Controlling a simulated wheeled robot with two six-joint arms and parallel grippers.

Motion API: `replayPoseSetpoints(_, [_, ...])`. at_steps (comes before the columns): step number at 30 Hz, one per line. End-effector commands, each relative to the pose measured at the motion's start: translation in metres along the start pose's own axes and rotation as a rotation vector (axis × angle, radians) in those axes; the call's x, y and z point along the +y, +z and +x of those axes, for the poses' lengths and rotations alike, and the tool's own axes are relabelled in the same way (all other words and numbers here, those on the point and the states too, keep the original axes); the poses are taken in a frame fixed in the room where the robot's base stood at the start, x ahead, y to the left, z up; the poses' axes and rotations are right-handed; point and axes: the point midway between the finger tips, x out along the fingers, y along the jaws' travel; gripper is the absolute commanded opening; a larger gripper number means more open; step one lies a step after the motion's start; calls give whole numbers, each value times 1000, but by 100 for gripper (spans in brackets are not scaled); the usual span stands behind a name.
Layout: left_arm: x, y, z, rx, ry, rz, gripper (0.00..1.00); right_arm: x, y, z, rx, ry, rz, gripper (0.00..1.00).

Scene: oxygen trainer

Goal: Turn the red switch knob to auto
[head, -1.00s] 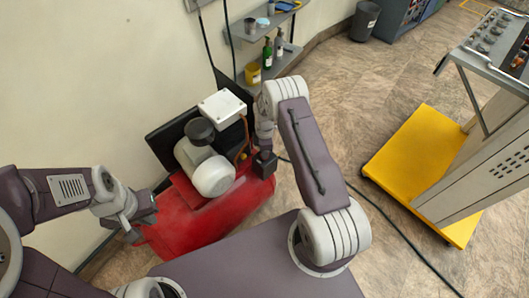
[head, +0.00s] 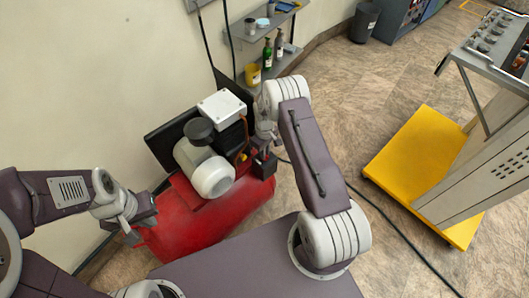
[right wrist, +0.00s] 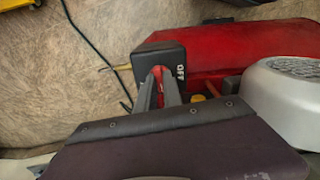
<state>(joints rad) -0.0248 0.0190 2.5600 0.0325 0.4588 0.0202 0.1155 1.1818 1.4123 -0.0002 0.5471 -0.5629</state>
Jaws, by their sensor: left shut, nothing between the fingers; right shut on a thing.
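The black switch box (head: 264,166) is on the right end of the red compressor tank (head: 205,220). In the right wrist view the switch box (right wrist: 158,58) shows a white "OFF" label on its side. The red knob (right wrist: 157,71) shows as a small strip at the box, between the fingers of my right gripper (right wrist: 160,82). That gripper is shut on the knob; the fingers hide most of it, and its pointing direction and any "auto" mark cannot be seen. My left gripper (head: 140,217) is shut and empty, at the tank's left end.
A grey motor (head: 205,170) and a white-topped box (head: 222,105) stand on the tank, left of my right gripper. A dark cable (head: 390,225) lies on the floor. A yellow-based cart (head: 420,165) stands at right. A shelf (head: 262,30) with bottles is behind.

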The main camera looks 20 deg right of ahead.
Motion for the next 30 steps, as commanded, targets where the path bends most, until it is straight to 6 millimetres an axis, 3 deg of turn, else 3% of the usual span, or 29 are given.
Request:
replayPoseSetpoints(9, [0, 0, 1, 0, 0, 0, 0, 0, 0, 0, -1, 0, 108, 0])
replayPoseSetpoints(25, [0, 0, 1, 0, 0, 0, 0, 0, 1, 0, -1, -1, 130, 0])
replayPoseSetpoints(28, [0, 0, 1, 0, 0, 0, 0, 0, 1, 0, -1, -1, 130, 33])
replayPoseSetpoints(30, [0, 0, 1, 0, 0, 0, 0, 0, 0, 0, -1, -1, 129, 33])
